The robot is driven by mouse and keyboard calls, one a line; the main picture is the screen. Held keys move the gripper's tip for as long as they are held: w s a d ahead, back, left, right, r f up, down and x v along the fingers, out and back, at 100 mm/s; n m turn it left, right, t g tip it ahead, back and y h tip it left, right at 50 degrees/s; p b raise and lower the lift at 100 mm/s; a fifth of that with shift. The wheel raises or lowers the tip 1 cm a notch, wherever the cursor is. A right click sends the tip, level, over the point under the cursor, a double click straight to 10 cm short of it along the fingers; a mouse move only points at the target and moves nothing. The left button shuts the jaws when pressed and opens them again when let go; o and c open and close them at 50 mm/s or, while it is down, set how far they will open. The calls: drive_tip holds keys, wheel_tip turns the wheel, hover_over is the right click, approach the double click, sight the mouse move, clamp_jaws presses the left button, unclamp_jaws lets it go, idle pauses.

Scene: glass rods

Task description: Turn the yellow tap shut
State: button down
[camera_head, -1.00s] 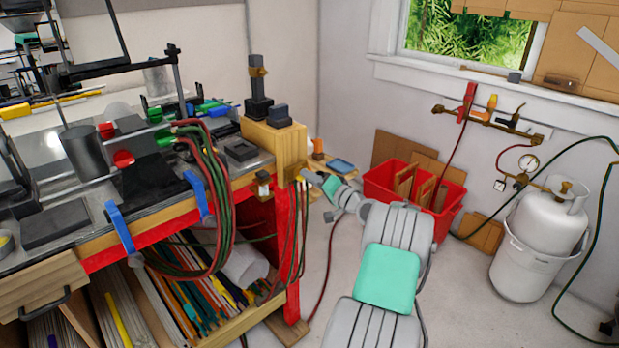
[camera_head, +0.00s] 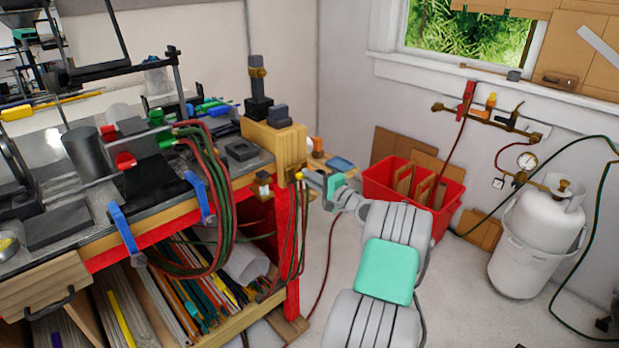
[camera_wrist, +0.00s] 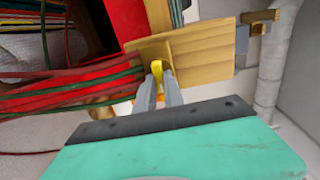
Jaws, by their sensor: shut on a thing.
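The yellow tap (camera_head: 299,176) is a small yellow handle at the right end of the workbench, by a wooden block. In the wrist view the yellow tap (camera_wrist: 156,69) shows between my fingertips, in front of a wooden plate (camera_wrist: 190,52). My gripper (camera_head: 306,176) reaches it from the right. In the wrist view my gripper (camera_wrist: 157,80) has both grey fingers closed on the tap. The fingers hide the tap's lower part, and its exact turn angle is hard to tell.
Red and green hoses (camera_wrist: 70,92) run close beside my fingers and hang from the bench front (camera_head: 224,195). A red crate (camera_head: 440,215) stands on the floor behind my arm. A white gas cylinder (camera_head: 540,235) stands at the right. The floor between is mostly clear.

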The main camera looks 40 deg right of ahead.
idle(0.3)
drive_tip(key=c, duration=1.4)
unclamp_jaws()
drive_tip(key=shift+c, duration=0.2)
drive_tip(key=s+b, duration=0.1)
drive_tip(key=s, duration=0.7)
drive_tip(key=shift+w+d, duration=0.1)
